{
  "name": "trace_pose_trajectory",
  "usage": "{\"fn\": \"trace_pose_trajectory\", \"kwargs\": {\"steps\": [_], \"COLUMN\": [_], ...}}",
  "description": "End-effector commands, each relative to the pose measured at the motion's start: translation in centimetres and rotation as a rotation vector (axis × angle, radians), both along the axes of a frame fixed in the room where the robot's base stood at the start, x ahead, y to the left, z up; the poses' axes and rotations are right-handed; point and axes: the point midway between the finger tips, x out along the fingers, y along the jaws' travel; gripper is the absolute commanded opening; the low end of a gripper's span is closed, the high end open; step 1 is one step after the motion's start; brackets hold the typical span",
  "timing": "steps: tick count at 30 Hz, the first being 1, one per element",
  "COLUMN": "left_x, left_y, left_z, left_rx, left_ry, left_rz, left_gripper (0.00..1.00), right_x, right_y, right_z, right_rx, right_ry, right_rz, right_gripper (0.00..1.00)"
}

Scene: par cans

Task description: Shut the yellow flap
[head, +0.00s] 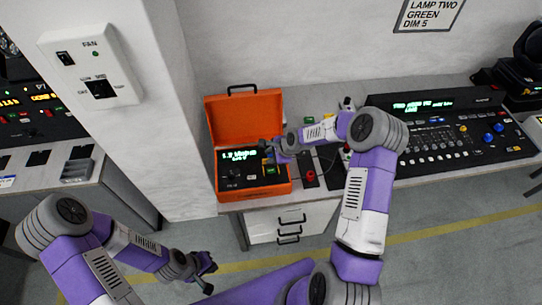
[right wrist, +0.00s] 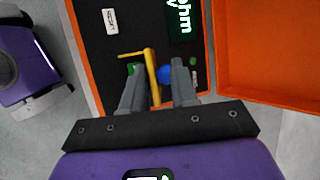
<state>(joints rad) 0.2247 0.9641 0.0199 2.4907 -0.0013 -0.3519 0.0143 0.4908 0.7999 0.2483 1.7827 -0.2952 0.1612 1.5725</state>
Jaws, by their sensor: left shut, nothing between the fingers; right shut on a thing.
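The yellow flap (right wrist: 152,72) is on the black panel of an orange case (head: 255,193). In the right wrist view it shows as a thin yellow strip seen nearly edge-on, standing up from the panel, with a short arm reaching left. A green button (right wrist: 133,68) and a blue button (right wrist: 166,74) lie on either side of it. My right gripper (right wrist: 157,82) is over the panel, shut on the flap between its two grey fingers. In the head view the right gripper (head: 271,151) hides most of the flap. My left gripper (head: 209,270) is shut and empty, low over the floor.
The case's orange lid (head: 245,118) stands open behind the panel. A lamp console (head: 450,128) is to the right on the bench, and a red button (head: 310,175) sits beside the case. A white pillar (head: 135,100) rises to the left. The floor in front is clear.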

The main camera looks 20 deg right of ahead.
Motion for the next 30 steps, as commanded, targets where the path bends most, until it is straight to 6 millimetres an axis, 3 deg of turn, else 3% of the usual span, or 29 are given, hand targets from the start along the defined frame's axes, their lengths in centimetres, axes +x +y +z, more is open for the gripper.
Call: {"fn": "trace_pose_trajectory", "kwargs": {"steps": [30], "left_x": [0.0], "left_y": [0.0], "left_z": [-20.2], "left_rx": [0.0], "left_ry": [0.0], "left_rz": [0.0], "left_gripper": [0.0], "right_x": [-4.8], "right_y": [1.1], "right_z": [-4.2], "right_rx": [-0.184], "right_ry": [-0.78], "right_rz": [0.001], "right_gripper": [0.0]}}
